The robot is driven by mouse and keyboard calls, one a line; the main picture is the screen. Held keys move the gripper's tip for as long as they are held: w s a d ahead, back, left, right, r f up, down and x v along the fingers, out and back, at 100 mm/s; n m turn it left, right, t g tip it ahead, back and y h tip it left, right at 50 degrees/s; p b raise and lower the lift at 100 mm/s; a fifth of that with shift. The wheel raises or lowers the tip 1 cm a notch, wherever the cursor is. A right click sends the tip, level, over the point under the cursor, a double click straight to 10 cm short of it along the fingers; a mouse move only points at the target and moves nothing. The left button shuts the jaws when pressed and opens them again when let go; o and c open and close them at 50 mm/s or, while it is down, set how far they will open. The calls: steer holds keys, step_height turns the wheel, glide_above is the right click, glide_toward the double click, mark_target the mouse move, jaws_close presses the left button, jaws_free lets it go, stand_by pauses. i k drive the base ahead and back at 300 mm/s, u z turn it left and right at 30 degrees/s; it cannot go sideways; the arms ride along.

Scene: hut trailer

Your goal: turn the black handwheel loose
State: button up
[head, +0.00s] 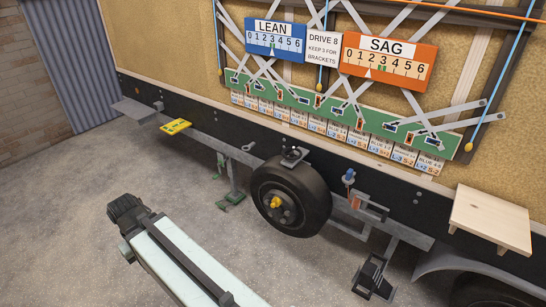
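A small black handwheel (292,155) sits just above the black tyre, against the dark lower rail of the trailer. It is small in the picture, and I cannot tell how tightly it is turned. My arm shows as a pale link at the lower left, well apart from the handwheel, with a dark ribbed part at its far end. No gripper fingers can be made out, so I cannot see whether the gripper is open or shut.
The tyre (314,194) has a yellow hub piece (275,202). A yellow plate (175,126), a green-footed stand (232,196), a black pedal-like device (373,278) and a wooden shelf (490,218) line the trailer. Gauges hang above. The concrete floor (60,230) is clear at left.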

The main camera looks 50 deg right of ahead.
mark_target(292, 155)
steer(key=z, duration=0.2)
steer(key=i, duration=2.05)
steer(key=z, duration=0.35)
steer(key=k, duration=0.65)
steer(key=z, duration=0.2)
steer(key=i, duration=0.65)
steer(key=u, duration=0.1)
